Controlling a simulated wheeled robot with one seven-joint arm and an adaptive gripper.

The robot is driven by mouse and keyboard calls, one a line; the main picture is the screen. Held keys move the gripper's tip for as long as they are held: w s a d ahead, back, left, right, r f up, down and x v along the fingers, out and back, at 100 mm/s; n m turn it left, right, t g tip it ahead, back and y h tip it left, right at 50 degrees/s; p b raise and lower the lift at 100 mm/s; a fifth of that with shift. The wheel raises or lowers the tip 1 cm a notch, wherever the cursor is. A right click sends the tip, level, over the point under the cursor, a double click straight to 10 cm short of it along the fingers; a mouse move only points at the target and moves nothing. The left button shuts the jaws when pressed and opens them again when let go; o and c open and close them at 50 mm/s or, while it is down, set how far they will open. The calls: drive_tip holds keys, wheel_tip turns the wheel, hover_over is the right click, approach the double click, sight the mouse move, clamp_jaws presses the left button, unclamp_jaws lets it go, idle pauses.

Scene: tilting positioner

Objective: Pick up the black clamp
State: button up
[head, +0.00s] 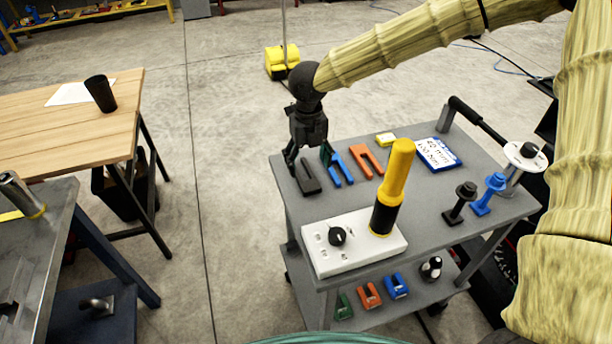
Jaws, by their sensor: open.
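The black clamp (309,179) lies flat on the grey cart top, near its left edge, at the left end of a row of clamps. My gripper (304,157) points down just above and behind its far end, with the fingers apart. I cannot tell whether a finger touches the clamp. The gripper partly covers the far end of the clamp.
A white control box (355,246) with a yellow-black post (393,186) stands in front. The cart top (425,200) is partly clear.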

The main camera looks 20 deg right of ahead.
sight(310, 183)
drive_tip(key=f, duration=0.1)
drive_tip(key=w+f, duration=0.1)
drive_tip(key=f, duration=0.2)
drive_tip(key=shift+w, duration=0.3)
drive_tip(key=shift+s+d+f+p, duration=0.1)
drive_tip(key=shift+s+p, duration=0.25)
drive_tip(key=shift+d+f, duration=0.1)
drive_tip(key=shift+f, duration=0.2)
drive_tip(key=f, duration=0.2)
drive_tip(key=f+p, duration=0.1)
drive_tip(key=shift+w+d+f, duration=0.2)
drive_tip(key=shift+w, duration=0.05)
drive_tip(key=shift+s+f, duration=0.1)
drive_tip(key=shift+f, duration=0.2)
drive_tip(key=shift+c, duration=0.4)
drive_tip(key=c, duration=1.4)
drive_tip(key=shift+c, duration=0.2)
